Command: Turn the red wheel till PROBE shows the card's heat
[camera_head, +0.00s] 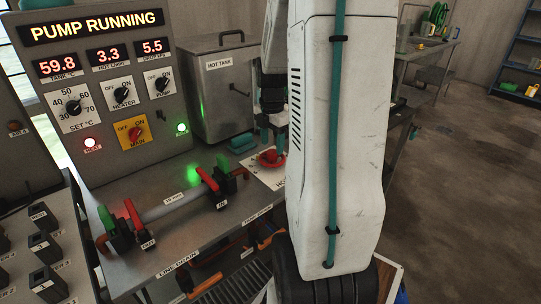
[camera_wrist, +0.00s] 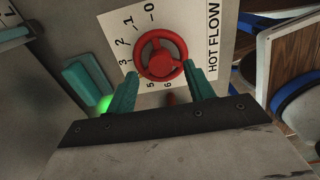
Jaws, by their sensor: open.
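The red wheel (camera_wrist: 161,54) sits on a white HOT FLOW plate (camera_wrist: 226,25) with a number scale around it; in the head view the wheel (camera_head: 270,157) is on the bench below the hot tank. I cannot make out a pointer. My gripper (camera_wrist: 163,76) is open, its two teal fingers at either side of the wheel's lower rim in the wrist view; contact cannot be told. It also shows in the head view (camera_head: 270,138), just above the wheel. No display labelled PROBE and no readable heat card are in view.
The control panel (camera_head: 115,125) reads PUMP RUNNING, 59.8, 3.3 and 5.5. The HOT TANK (camera_head: 222,95) stands behind the wheel. Open floor (camera_head: 470,140) is at right.

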